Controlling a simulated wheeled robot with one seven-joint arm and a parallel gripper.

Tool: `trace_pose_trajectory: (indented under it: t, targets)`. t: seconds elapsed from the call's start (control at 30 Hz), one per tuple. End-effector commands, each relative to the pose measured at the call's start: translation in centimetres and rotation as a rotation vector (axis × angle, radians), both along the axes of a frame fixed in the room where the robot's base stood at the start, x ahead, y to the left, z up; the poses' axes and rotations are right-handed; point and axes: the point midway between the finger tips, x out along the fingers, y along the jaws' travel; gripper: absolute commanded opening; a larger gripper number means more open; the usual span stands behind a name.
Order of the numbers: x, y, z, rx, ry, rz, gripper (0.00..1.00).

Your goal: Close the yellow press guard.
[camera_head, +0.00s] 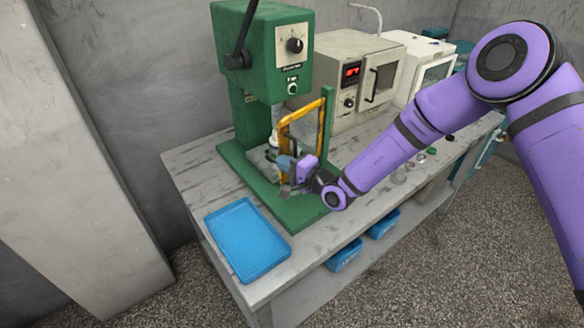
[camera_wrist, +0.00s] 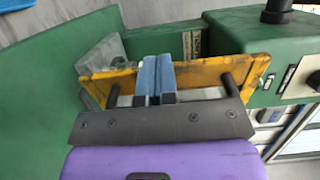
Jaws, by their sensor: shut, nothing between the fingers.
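The yellow press guard (camera_head: 302,111) is an upright frame beside a green post on the green press (camera_head: 270,55). In the wrist view the guard (camera_wrist: 245,68) runs across behind my fingers, with dark rods near its right and left parts. My gripper (camera_head: 284,168) is at the guard's lower part, in front of the press base. In the wrist view my blue fingertips (camera_wrist: 156,68) are together and empty, overlapping the guard's yellow edge. I cannot tell whether they touch it. My gripper hides part of the guard's lower edge.
A blue tray (camera_head: 246,240) lies on the grey bench (camera_head: 190,170) left of the press base. A beige oven with a red display (camera_head: 352,71) and a white machine (camera_head: 425,68) stand to the right. Blue bins (camera_head: 345,256) sit below the bench top.

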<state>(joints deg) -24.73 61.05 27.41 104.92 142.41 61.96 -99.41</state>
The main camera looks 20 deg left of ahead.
Motion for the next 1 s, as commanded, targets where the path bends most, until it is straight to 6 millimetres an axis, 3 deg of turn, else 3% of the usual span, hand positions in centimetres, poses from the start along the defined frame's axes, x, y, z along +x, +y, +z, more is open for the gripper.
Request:
trace_pose_trajectory:
  t: [1.0]
  targets:
    - [0.26,0.8,0.0,0.0,0.0,-0.01,0.0]
